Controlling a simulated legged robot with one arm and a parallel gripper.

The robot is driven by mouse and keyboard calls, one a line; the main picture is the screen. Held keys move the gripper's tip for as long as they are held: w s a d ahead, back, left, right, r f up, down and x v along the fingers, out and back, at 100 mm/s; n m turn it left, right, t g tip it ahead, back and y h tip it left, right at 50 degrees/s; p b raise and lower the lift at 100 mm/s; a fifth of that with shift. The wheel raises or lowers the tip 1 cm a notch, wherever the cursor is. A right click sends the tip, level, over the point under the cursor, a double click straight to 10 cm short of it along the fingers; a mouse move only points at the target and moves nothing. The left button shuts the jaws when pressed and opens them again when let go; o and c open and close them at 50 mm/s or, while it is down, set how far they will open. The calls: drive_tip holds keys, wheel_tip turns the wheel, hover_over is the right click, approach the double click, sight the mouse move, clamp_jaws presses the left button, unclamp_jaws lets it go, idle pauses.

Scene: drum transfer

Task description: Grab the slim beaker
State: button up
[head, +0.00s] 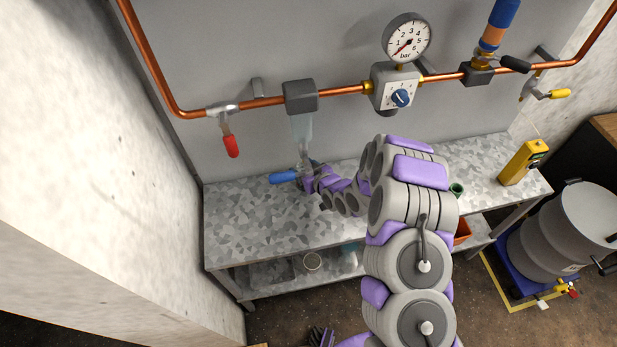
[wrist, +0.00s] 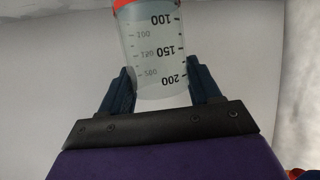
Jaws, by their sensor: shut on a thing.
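The slim beaker (wrist: 152,50) is clear, with black graduation marks and an orange-red end at the top of the wrist view. Its printed numbers appear upside down there. My gripper (wrist: 160,90) is shut on it, with one dark blue finger at each side of the clear wall. In the head view, my gripper (head: 304,163) is over the back of the metal bench, beneath a dark block on the pipe. A pale see-through shape (head: 302,130) shows just above it. I cannot tell for sure whether this shape is the beaker.
The copper pipe (head: 345,90) with its gauge (head: 407,38) and red-handled valve (head: 231,146) runs along the wall. A blue handle (head: 283,177) is left of my gripper. The left part of the bench (head: 245,225) is clear. A grey drum (head: 565,230) stands at right.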

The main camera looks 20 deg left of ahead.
drive_tip(key=shift+c, duration=1.2)
drive_tip(key=shift+r, duration=0.15)
